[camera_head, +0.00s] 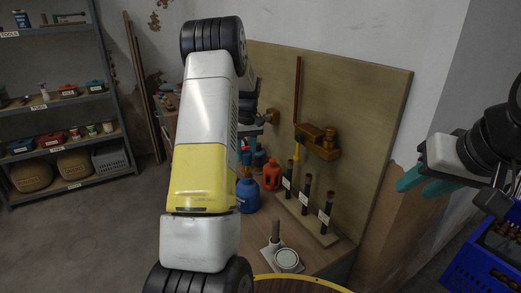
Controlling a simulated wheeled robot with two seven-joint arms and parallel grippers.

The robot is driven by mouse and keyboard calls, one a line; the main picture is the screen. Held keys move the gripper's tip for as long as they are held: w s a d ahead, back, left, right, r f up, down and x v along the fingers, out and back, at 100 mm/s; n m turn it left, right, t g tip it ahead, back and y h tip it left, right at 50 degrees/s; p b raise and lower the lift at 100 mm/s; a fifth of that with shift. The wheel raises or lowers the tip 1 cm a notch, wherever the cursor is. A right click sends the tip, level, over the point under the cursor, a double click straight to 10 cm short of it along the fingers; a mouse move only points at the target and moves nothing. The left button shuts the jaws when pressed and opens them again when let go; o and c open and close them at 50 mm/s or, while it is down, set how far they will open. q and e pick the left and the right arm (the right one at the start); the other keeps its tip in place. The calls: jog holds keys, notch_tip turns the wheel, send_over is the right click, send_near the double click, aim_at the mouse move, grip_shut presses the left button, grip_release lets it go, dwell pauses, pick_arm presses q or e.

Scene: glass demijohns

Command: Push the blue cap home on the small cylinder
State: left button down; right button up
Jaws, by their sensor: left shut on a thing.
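Several dark slim cylinders with white labels stand upright on a wooden strip on the bench; the nearest is a cylinder (325,213), with another cylinder (305,195) and a further cylinder (288,181) behind it. I cannot tell which is the small one. My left gripper (246,158) is mostly hidden behind my white and yellow arm, left of the cylinders. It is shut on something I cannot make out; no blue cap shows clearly. My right gripper (424,182) is at the right, its teal fingers apart and empty, well away from the cylinders.
A blue jug (248,195) and an orange-red bottle (272,176) stand left of the cylinders. A brown clamp (318,141) is on the back board (355,105). A round tin (286,259) is at the front. A blue crate (480,276) is at lower right, shelves (55,105) at left.

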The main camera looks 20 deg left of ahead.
aim_at(246, 160)
pick_arm(q)
jog(key=shift+s+f, duration=0.1)
jog(key=shift+f, duration=1.45)
dwell(1.2)
jog(key=c, duration=0.8)
grip_release()
jog(key=shift+c, duration=0.2)
jog(key=shift+r, duration=0.1)
jog(key=shift+w+d+r, duration=0.1)
jog(key=shift+w+r, duration=0.05)
jog(key=shift+r, duration=1.35)
jog(key=shift+w+d+r, duration=0.1)
jog(key=shift+r, duration=1.4)
